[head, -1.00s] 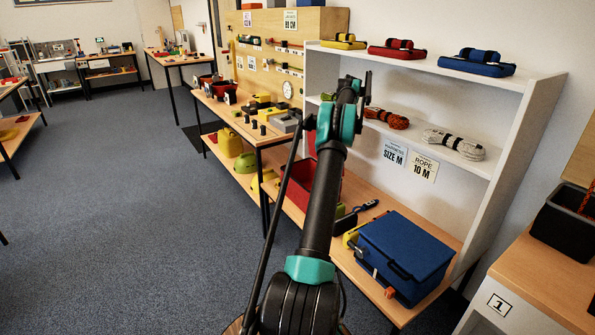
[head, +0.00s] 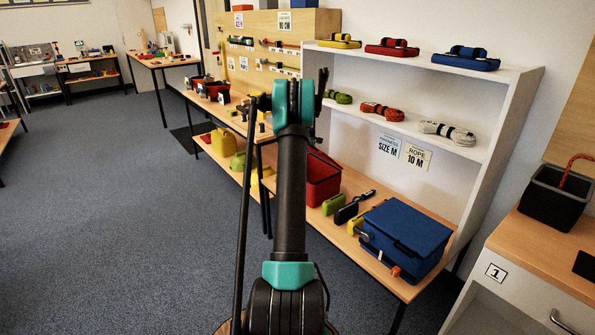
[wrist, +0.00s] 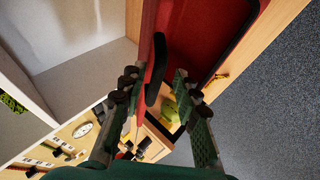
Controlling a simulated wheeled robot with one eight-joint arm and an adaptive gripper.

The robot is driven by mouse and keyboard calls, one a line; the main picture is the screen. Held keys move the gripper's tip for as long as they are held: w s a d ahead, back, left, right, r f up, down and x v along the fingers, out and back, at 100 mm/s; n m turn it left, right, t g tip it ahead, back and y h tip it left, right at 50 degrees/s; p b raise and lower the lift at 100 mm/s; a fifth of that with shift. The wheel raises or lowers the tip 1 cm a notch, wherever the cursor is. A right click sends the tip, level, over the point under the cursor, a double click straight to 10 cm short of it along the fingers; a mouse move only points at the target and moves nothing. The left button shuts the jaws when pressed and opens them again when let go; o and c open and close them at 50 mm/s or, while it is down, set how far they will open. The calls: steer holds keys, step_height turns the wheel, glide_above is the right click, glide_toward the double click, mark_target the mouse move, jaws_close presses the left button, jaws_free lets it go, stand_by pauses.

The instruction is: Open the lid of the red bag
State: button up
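The red bag (head: 324,183) is a box-like red case on the low bench, left of the blue case, partly behind my arm. In the wrist view the red bag (wrist: 200,28) fills the top middle, close up, with a black handle (wrist: 156,72) and a small yellow clasp. I cannot tell how its lid stands. My gripper (wrist: 158,92) is open, its two dark fingers apart on either side of the handle's lower end. I cannot tell whether a finger touches it. In the head view my arm hides most of the gripper.
A blue case (head: 405,238) stands on the bench, with small green, black and yellow items beside it. A white shelf (head: 508,150) with ropes and folded packs rises behind. A black bin (head: 556,197) stands on the right cabinet. The floor at left is clear.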

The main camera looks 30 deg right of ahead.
steer(key=a+f+n+t+h, duration=0.1)
steer(key=a+f+h, duration=0.4)
steer(key=f, duration=0.5)
steer(key=shift+s+f, duration=0.25)
steer(key=shift+a, duration=0.15)
steer(key=f+v, duration=0.1)
steer(key=v, duration=1.9)
steer(key=shift+s, duration=0.2)
stand_by(1.1)
steer(key=shift+a, duration=0.1)
stand_by(0.4)
